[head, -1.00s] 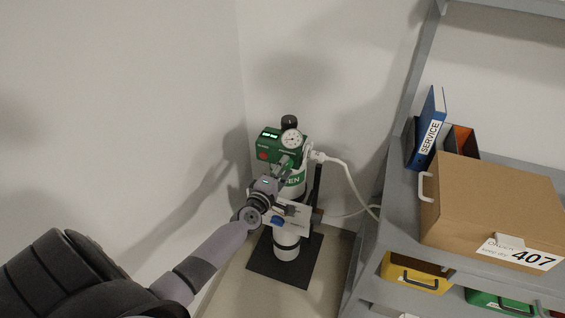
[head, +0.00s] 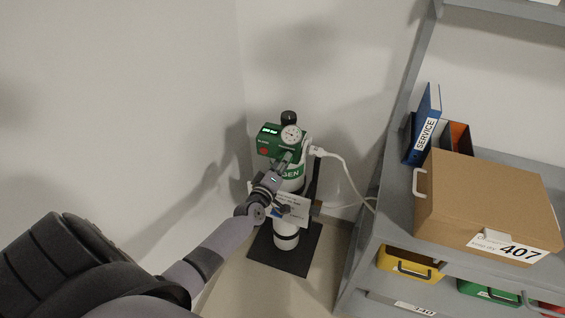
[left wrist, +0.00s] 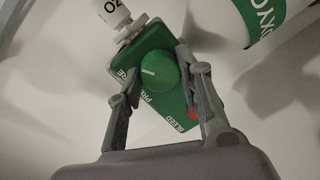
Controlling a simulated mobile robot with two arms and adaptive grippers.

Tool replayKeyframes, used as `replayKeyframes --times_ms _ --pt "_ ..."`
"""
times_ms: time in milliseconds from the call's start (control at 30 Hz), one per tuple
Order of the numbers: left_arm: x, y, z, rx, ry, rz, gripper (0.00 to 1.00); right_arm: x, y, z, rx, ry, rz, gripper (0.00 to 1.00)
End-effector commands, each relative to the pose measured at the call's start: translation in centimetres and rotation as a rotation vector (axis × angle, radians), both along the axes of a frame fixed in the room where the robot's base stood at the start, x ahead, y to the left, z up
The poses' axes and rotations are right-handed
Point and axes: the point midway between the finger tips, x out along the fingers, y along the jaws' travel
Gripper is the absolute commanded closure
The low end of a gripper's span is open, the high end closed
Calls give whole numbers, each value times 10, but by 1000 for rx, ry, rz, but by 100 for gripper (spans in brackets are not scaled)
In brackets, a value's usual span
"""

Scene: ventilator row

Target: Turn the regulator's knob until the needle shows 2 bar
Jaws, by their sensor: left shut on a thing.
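The green regulator (head: 268,139) sits on top of a white and green oxygen cylinder (head: 286,238). Its round white gauge (head: 291,134) faces up towards the head camera; the needle is too small to read. The round green knob (left wrist: 158,72) with a white pointer line shows in the left wrist view. My left gripper (left wrist: 160,65) has a finger on each side of the knob and is shut on it. In the head view my left gripper (head: 284,162) reaches the regulator's underside from the lower left, and the knob is hidden. My right gripper is not in view.
A white hose (head: 345,171) runs from the regulator towards the grey shelf (head: 377,221) on the right. The shelf holds a cardboard box (head: 480,200), a blue binder (head: 427,124) and coloured bins. A white card (head: 296,210) is by the cylinder. Walls stand close behind and left.

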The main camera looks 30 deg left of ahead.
Motion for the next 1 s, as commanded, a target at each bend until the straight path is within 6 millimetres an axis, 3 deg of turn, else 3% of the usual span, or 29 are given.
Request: replayKeyframes --times_ms 233,267,567,867,1000 --pt "0 -1 -1 -2 1 0 94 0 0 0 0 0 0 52" --pt "0 -1 -1 -2 1 0 66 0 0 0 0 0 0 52" --pt "0 0 0 -2 1 0 46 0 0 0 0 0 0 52" --pt "-1 0 0 -2 1 0 46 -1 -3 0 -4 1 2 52" --pt "-14 -3 -1 -4 2 -1 46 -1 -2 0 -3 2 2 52"
